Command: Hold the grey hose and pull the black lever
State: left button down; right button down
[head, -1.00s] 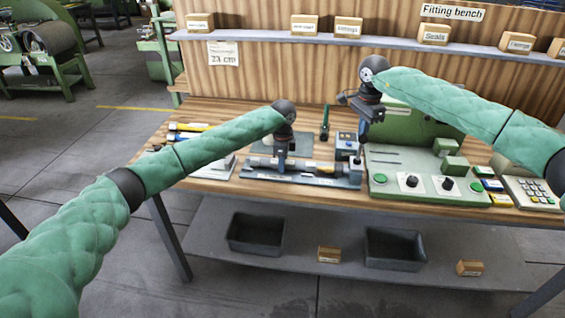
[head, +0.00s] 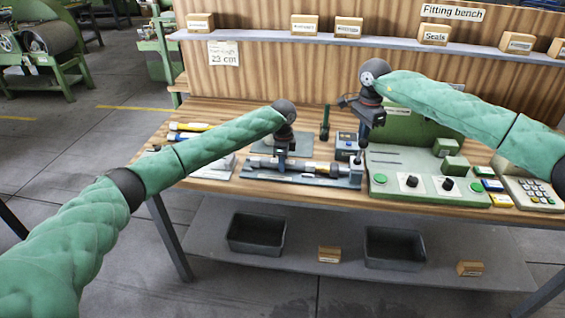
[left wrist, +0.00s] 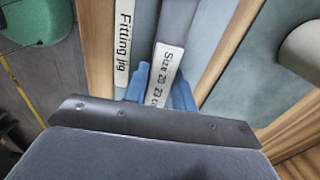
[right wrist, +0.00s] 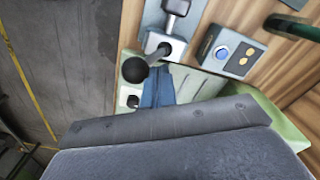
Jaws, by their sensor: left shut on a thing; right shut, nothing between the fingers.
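The grey hose (head: 318,166) lies along the fitting jig (head: 300,179) on the bench. My left gripper (head: 282,160) is shut on the hose from above. The black lever (head: 362,147) stands at the jig's right end. In the right wrist view its round black knob (right wrist: 134,69) is just left of my right gripper's blue fingers (right wrist: 158,85). My right gripper (head: 361,125) is shut and empty, above and close to the lever; contact is unclear.
A green machine panel (head: 420,186) with knobs and buttons stands right of the jig. A small box with a blue button (head: 346,146) is behind the lever, and a dark upright tool (head: 325,122) stands behind the jig. Markers lie at the back left. Two grey bins are on the lower shelf.

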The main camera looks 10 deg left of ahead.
jog(key=shift+s+f, duration=0.2)
jog(key=shift+s, duration=0.4)
pick_arm(q)
jog(key=shift+d, duration=0.1)
pick_arm(e)
jog(key=shift+s+f, duration=0.1)
jog(key=shift+s, duration=0.05)
jog(key=shift+s+f, duration=0.2)
jog(key=shift+s, duration=0.2)
jog(key=shift+w+r, duration=1.05)
jog(key=shift+w, duration=0.25)
notch_tip(320, 180, up, 7)
dwell(0.4)
pick_arm(q)
jog(key=c, duration=1.1)
grip_release()
